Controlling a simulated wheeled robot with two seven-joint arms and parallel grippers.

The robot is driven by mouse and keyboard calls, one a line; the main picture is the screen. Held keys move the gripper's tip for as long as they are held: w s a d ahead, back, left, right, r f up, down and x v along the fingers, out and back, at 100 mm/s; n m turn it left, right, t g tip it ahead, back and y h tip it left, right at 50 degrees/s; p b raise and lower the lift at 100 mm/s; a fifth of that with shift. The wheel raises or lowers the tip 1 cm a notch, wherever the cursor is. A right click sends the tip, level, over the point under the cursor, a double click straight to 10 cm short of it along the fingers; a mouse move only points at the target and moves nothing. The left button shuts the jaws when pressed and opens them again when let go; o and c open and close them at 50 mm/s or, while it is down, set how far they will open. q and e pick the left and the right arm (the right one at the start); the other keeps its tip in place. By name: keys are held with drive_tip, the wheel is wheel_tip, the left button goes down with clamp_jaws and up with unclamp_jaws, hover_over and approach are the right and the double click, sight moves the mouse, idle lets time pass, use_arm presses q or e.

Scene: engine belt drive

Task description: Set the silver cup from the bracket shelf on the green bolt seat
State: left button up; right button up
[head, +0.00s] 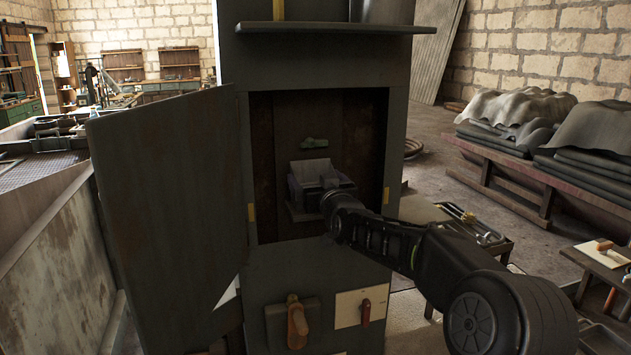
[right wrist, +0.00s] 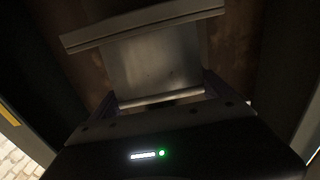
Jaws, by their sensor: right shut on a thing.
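My right gripper (head: 318,182) reaches into the open cabinet (head: 247,180) and is shut on a pale, squarish silver thing (head: 310,168), which I take to be the silver cup. In the right wrist view the two fingertips (right wrist: 160,92) stand on either side of this grey metal surface (right wrist: 150,65). A straight grey ledge (right wrist: 145,27) crosses its far side there. A small grey-green piece (head: 314,143) sits on the cabinet's back wall just above; it may be the green bolt seat. A narrow shelf edge (head: 299,214) shows below the gripper. My left gripper is not in view.
The cabinet door (head: 165,200) stands open at the left. A top shelf (head: 335,29) juts out above the opening. A cart with tools (head: 475,228) stands at the right.

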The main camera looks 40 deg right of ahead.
drive_tip(key=shift+f, duration=0.1)
idle(0.3)
drive_tip(key=o, duration=1.2)
drive_tip(key=shift+o, duration=0.2)
drive_tip(key=shift+f, duration=0.1)
drive_tip(key=shift+s+a+b, duration=0.15)
drive_tip(key=shift+s+b, duration=0.25)
drive_tip(key=shift+b, duration=0.05)
drive_tip(key=b+v, duration=0.2)
drive_tip(key=v, duration=0.5)
